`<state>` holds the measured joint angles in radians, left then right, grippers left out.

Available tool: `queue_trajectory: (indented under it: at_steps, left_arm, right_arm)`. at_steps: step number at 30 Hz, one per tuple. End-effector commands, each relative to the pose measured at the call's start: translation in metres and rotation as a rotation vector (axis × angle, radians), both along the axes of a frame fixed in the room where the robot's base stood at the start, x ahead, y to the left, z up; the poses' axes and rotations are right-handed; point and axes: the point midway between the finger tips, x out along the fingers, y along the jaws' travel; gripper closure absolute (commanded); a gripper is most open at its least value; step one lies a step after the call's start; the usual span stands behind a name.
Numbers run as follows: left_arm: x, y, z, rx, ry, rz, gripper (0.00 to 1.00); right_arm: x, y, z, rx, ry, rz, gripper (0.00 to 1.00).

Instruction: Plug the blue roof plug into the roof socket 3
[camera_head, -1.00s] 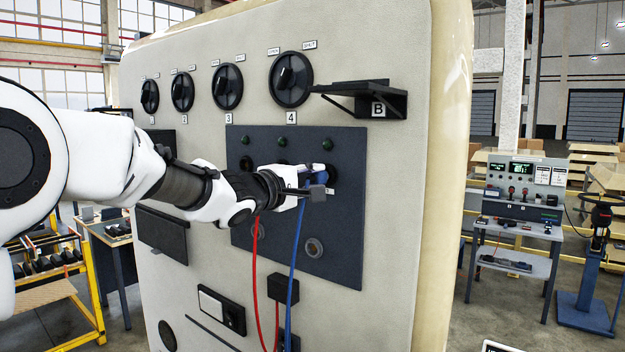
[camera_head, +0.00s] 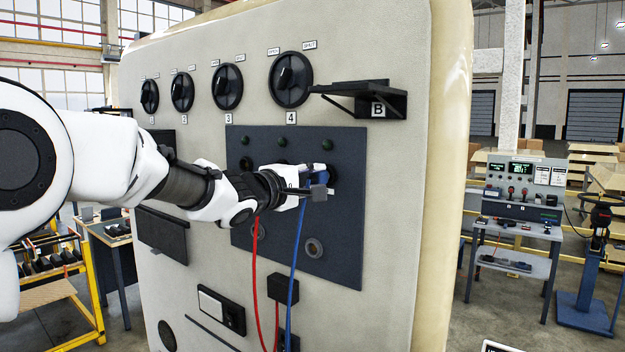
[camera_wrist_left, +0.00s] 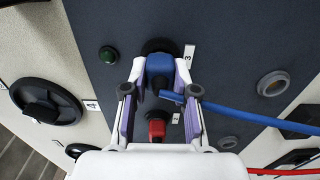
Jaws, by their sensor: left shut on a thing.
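My left gripper (camera_head: 322,180) is at the dark blue panel (camera_head: 345,245) on the cab wall. Its fingers (camera_wrist_left: 160,95) are closed around the blue roof plug (camera_wrist_left: 160,68). The plug's front end is at a dark round socket (camera_wrist_left: 157,46) beside a label reading 3 (camera_wrist_left: 188,56), and covers part of it. I cannot tell how deep the plug sits. In the head view the plug is mostly hidden by the gripper. Its blue cable (camera_head: 296,245) hangs down; in the wrist view it runs right. My right gripper is not in view.
A red plug (camera_wrist_left: 156,129) sits at the neighbouring socket, with a red cable (camera_head: 256,265) hanging down. A black shelf marked B (camera_head: 360,92) juts out above the panel. Round knobs (camera_head: 291,79) line the wall above. A green lamp (camera_wrist_left: 108,55) is near the socket.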

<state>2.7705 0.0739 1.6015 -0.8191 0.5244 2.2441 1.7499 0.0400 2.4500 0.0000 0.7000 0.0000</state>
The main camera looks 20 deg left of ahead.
Motion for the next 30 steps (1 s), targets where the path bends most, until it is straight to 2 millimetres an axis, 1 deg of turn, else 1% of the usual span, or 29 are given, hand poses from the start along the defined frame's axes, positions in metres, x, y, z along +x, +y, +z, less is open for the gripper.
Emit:
queue_trajectory:
  at_steps: [9, 10, 12, 20, 23, 26, 30]
  left_arm:
    - [0.006, -0.002, 0.0, 0.001, 0.0, 0.0, 1.0]
    - [0.006, -0.002, 0.0, 0.0, 0.0, 0.0, 0.65]
    - [0.006, -0.002, 0.0, 0.0, 0.0, 0.0, 0.43]
    - [0.006, -0.002, 0.0, 0.0, 0.0, 0.0, 0.43]
    - [0.003, -0.001, 0.0, 0.0, 0.0, 0.0, 0.43]
    - [-0.009, 0.003, 0.0, -0.001, 0.001, 0.001, 0.43]
    - [-0.034, 0.013, 0.001, -0.003, 0.0, 0.001, 0.43]
  right_arm:
    - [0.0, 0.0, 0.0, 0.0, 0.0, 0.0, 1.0]
    - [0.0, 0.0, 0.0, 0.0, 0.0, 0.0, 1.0]
    - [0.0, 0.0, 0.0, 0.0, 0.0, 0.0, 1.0]
    - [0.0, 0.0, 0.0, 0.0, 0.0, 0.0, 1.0]
    - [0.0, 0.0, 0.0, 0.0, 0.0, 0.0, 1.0]
    - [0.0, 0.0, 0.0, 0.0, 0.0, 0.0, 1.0]
    - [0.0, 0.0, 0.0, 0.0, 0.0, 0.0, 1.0]
